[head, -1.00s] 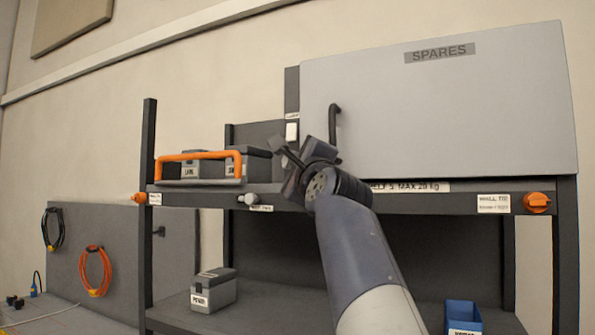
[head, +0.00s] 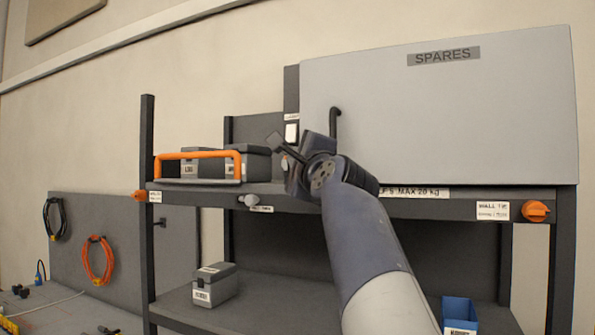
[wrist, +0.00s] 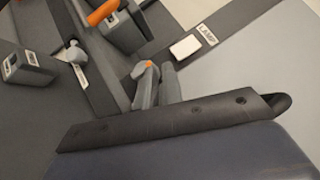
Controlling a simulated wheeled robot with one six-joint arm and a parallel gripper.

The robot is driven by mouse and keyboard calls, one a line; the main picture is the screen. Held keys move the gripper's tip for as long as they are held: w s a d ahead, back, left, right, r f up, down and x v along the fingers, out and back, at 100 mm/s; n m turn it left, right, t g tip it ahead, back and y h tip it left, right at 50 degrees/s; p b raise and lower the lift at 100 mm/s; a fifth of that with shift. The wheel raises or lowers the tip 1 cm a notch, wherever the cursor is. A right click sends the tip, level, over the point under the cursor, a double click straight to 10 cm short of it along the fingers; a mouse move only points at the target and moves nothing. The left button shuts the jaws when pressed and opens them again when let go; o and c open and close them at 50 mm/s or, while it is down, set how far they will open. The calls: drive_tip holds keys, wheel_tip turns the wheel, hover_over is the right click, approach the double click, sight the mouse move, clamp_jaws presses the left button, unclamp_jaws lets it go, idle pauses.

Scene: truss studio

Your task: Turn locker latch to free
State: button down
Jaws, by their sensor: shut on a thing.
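The grey locker (head: 440,110) marked SPARES stands on the upper shelf, its door shut. A dark bar handle (head: 334,118) is on the door's left side, its lower end hidden by my gripper. My gripper (head: 282,150) is in front of the locker's lower left corner. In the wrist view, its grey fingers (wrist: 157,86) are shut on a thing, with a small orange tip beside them. I take this to be the locker latch; it is mostly hidden, so its angle cannot be told.
A white switch (head: 291,132) marked LAMP is just left of the locker. A grey knob (head: 250,200) and an orange knob (head: 536,211) sit on the shelf edge (head: 450,207). A blue bin (head: 460,312) is below.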

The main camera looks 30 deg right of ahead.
drive_tip(key=shift+s+a+r, duration=0.1)
drive_tip(key=shift+s+r, duration=0.05)
drive_tip(key=shift+r, duration=0.2)
drive_tip(key=b+v, duration=0.4)
drive_tip(key=v, duration=0.6)
drive_tip(key=shift+s+f+b, duration=0.3)
drive_tip(key=shift+f+b, duration=0.05)
drive_tip(key=shift+f, duration=0.05)
drive_tip(key=shift+w, duration=0.1)
drive_tip(key=p+x, duration=0.4)
drive_tip(key=x, duration=0.6)
drive_tip(key=shift+w, duration=0.3)
drive_tip(key=shift+a, duration=0.1)
